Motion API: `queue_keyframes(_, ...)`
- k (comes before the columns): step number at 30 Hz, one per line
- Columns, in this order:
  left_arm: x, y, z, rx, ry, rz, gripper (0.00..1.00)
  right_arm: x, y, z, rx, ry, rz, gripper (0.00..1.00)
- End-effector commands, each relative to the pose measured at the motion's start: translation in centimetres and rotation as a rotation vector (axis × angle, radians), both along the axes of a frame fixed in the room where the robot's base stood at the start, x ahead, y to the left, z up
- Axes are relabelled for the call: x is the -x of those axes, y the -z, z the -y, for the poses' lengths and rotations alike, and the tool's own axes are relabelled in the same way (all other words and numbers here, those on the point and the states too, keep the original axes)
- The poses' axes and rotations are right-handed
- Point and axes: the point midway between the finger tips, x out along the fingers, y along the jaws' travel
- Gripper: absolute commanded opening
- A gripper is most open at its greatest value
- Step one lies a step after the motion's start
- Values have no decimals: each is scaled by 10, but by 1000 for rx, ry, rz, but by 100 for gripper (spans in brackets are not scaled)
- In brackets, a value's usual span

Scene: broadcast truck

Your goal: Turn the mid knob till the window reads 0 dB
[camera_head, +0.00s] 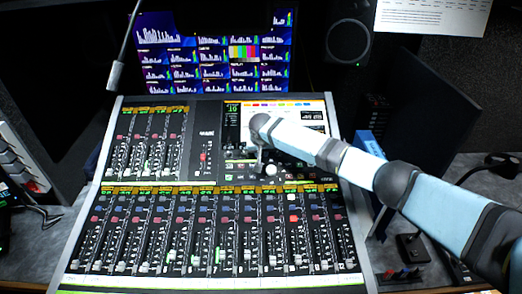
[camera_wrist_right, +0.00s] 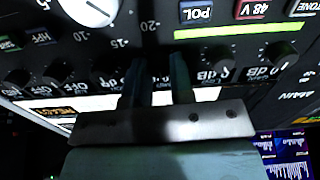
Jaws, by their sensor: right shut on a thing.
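My right gripper (camera_head: 261,163) reaches down to the upper middle of the mixing console (camera_head: 213,157). In the right wrist view its two fingers (camera_wrist_right: 158,64) stand in a row of dark knobs and are closed on a knob, which they and the shadow mostly hide. Two black knobs (camera_wrist_right: 216,62) (camera_wrist_right: 279,54) sit beside it, with upside-down dB lettering near them. A lit yellow-green strip (camera_wrist_right: 236,30) runs above that row. I cannot read a dB value for the held knob. My left gripper is not in view.
A large white dial (camera_wrist_right: 88,10) and labelled buttons, such as POL (camera_wrist_right: 196,12), lie close to the fingers. Fader rows (camera_head: 210,235) fill the console's front. A bright screen (camera_head: 212,50) stands behind, and a gooseneck (camera_head: 118,70) hangs at the left.

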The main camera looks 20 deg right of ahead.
Motion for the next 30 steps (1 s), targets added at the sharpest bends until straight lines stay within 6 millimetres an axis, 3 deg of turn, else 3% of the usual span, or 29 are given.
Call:
queue_keyframes(15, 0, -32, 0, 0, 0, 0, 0, 1, -1, -2, 156, -385, -48, 0)
queue_keyframes(30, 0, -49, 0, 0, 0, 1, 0, 1, 0, -2, 311, -764, -93, 0)
